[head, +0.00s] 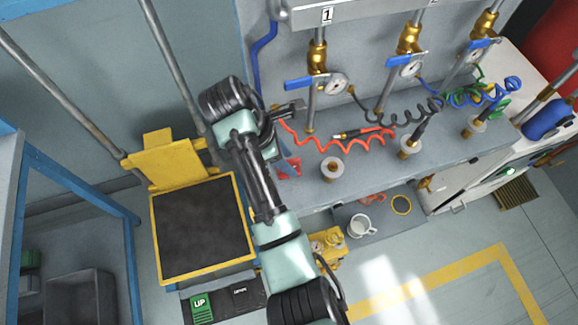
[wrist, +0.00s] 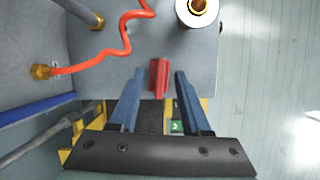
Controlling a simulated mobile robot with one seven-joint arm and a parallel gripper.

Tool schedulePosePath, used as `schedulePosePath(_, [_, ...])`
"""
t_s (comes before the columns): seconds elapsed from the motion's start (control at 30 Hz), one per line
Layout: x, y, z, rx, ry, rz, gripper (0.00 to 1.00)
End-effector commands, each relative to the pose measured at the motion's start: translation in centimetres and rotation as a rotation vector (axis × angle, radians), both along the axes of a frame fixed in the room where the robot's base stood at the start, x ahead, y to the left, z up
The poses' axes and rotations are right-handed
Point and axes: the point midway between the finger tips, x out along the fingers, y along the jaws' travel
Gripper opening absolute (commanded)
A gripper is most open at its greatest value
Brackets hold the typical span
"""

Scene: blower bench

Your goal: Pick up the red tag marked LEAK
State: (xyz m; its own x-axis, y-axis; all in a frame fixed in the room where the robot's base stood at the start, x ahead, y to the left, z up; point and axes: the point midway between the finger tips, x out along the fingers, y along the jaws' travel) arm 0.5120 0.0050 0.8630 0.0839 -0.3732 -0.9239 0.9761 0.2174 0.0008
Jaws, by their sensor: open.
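A small red piece (wrist: 159,78), likely the red tag, shows in the wrist view near the edge of the grey bench. No marking on it is readable. My gripper (wrist: 159,73) is open, with one blue-grey finger on each side of the red piece in the picture and a gap to each. I cannot tell how far above it the fingers are. In the head view my gripper (head: 291,109) is over the left end of the bench, and a red piece (head: 291,168) shows partly behind my arm.
A coiled red hose (head: 340,145) and a white-rimmed brass fitting (head: 333,169) are to the right on the bench (head: 375,175). Pipes with blue-handled valves and a gauge (head: 334,84) rise behind. A yellow-framed lift platform (head: 203,230) stands left. A white mug (head: 361,226) sits lower down.

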Motion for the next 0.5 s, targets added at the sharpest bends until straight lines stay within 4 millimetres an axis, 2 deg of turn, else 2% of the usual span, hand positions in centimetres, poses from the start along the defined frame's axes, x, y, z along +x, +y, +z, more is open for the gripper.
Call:
schedulePosePath(0.13, [0.03,-0.54,-1.37,0.0,0.001,0.001,0.47])
schedulePosePath(0.37, [0.07,-0.58,-1.53,0.0,0.001,0.002,0.47])
schedulePosePath(0.5, [0.06,-0.57,-1.52,0.0,0.001,0.002,0.26])
